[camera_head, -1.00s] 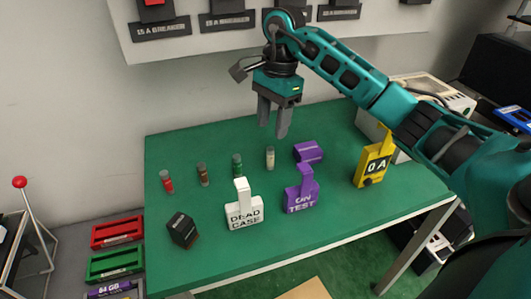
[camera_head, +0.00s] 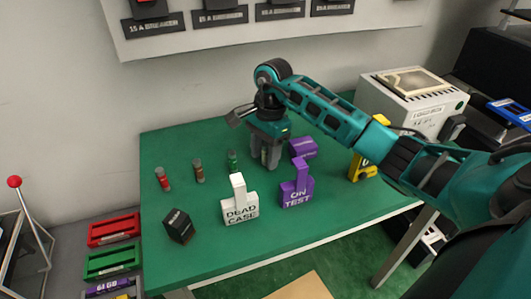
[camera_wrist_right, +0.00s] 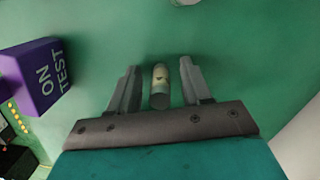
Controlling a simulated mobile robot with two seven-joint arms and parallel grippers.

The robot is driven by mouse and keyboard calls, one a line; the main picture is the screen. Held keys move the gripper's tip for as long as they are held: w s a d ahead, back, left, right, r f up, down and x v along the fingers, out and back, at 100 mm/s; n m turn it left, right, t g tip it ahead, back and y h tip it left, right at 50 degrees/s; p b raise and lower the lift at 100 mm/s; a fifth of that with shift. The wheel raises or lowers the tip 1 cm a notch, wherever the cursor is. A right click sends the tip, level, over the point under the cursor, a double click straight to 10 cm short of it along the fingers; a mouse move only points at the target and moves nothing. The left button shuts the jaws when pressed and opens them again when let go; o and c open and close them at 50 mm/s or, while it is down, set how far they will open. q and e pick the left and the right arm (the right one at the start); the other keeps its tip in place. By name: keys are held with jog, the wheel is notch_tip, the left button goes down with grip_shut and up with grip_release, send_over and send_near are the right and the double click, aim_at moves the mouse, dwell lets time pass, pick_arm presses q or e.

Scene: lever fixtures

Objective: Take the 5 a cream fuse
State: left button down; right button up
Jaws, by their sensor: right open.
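The cream fuse (camera_wrist_right: 160,88) stands between the two open fingers of my right gripper (camera_head: 265,163) in the right wrist view, with a visible gap on each side. In the head view the fingers mostly hide it. The right gripper points down over the green table (camera_head: 190,261), its fingers low around the fuse. My left gripper is not in view.
A red fuse (camera_head: 162,180), a brown fuse (camera_head: 199,171) and a green fuse (camera_head: 232,161) stand to the left. A white DEAD CASE tag (camera_head: 240,208), a purple ON TEST tag (camera_head: 297,190) and a black block (camera_head: 179,226) are nearer the front.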

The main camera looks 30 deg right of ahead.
jog(key=shift+c, duration=0.4)
jog(key=c, duration=0.4)
grip_shut()
jog(key=shift+r, duration=0.1)
